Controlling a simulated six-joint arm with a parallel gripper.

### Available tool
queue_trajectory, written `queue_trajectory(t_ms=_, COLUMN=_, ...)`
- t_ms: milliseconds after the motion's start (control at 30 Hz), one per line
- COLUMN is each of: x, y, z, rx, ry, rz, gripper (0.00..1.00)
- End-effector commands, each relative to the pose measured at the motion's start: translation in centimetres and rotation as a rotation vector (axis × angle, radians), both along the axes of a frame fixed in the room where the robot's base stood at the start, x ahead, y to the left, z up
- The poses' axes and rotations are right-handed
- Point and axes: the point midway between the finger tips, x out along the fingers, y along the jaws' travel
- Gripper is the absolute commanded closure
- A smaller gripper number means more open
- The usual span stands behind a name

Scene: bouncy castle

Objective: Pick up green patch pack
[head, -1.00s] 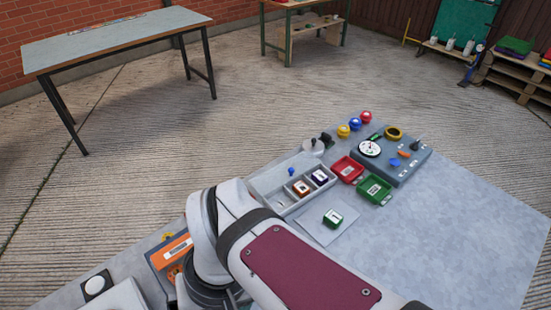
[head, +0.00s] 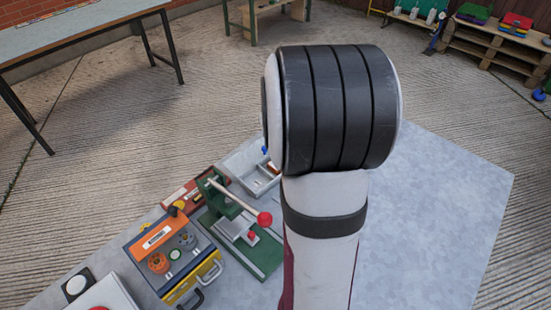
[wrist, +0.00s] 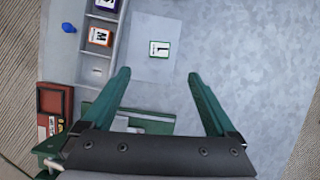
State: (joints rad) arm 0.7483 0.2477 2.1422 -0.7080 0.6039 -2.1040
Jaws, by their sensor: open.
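The green patch pack (wrist: 159,49) lies on a pale square mat (wrist: 140,72) in the wrist view, its white label facing up with a dark letter. My gripper (wrist: 158,76) is open, with its two green fingers apart and nothing between them. The pack is ahead of the fingertips, roughly centred between them and apart from both. In the head view my arm hides the pack and my gripper.
A grey tray (wrist: 110,54) left of the mat holds an orange pack (wrist: 100,37) and a purple pack (wrist: 106,5). A green press (head: 240,235) with a red-knobbed lever and an orange-topped box (head: 165,250) stand along the table. Table right of the mat is clear.

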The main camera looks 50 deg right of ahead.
Motion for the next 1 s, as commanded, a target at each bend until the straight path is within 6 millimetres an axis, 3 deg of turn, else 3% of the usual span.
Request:
queue_trajectory(t_ms=233, x=0.1, y=-2.4, z=-6.4, rx=0.008, ry=0.004, rz=-0.004, gripper=0.07)
queue_trajectory(t_ms=467, x=0.3, y=-3.7, z=-9.7, rx=0.005, ry=0.000, rz=-0.003, gripper=0.07)
queue_trajectory(t_ms=600, x=0.4, y=-4.4, z=-12.5, rx=0.008, ry=0.001, rz=-0.001, gripper=0.07)
queue_trajectory(t_ms=733, x=0.5, y=-5.2, z=-14.0, rx=0.006, ry=-0.001, rz=-0.004, gripper=0.07)
queue_trajectory(t_ms=933, x=0.5, y=-5.3, z=-14.2, rx=0.004, ry=-0.003, rz=-0.004, gripper=0.07)
queue_trajectory(t_ms=1000, x=0.5, y=-5.3, z=-14.1, rx=0.004, ry=-0.003, rz=-0.004, gripper=0.17)
